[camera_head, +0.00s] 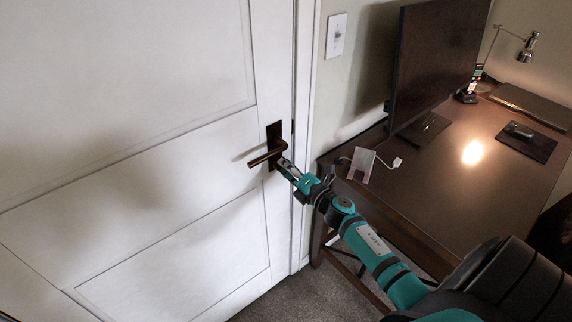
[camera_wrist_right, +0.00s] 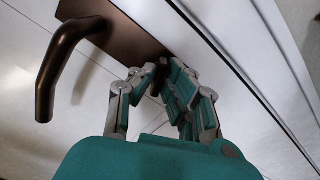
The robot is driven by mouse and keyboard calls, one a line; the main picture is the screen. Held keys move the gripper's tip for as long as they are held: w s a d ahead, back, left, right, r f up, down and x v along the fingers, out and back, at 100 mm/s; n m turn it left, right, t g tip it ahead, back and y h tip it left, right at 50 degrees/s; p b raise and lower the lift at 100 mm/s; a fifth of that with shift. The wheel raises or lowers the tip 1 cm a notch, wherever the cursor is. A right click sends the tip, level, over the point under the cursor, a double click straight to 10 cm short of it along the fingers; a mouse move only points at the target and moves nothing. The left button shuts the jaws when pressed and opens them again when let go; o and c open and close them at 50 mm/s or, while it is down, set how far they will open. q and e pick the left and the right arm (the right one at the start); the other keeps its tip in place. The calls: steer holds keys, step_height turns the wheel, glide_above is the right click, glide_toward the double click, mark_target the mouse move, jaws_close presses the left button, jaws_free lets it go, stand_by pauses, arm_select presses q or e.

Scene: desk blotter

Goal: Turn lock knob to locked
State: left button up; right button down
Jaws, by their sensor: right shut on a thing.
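The white door (camera_head: 150,150) carries a dark bronze plate (camera_head: 274,132) with a lever handle (camera_head: 265,157) that points left. The lever (camera_wrist_right: 58,65) and plate (camera_wrist_right: 122,30) also show in the right wrist view. My right gripper (camera_head: 282,164) is at the lower part of the plate, just below the lever's pivot. In the right wrist view its fingers (camera_wrist_right: 157,76) are shut on the small dark lock knob, which is mostly hidden between them, so its angle cannot be told. The lever is beside the fingers, apart from them. My left gripper is not in view.
A brown desk (camera_head: 440,190) stands to the right of the door frame, with a monitor (camera_head: 435,60), a lamp (camera_head: 526,50) and a dark pad (camera_head: 525,142) on it. A light switch (camera_head: 336,36) is on the wall. Carpet (camera_head: 300,298) lies below.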

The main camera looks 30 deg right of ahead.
steer(key=shift+m+p, duration=0.55)
steer(key=shift+m, duration=1.65)
steer(key=c, duration=1.4)
jaws_free()
steer(key=shift+f, duration=0.1)
steer(key=s+d, duration=0.1)
steer(key=s, duration=1.1)
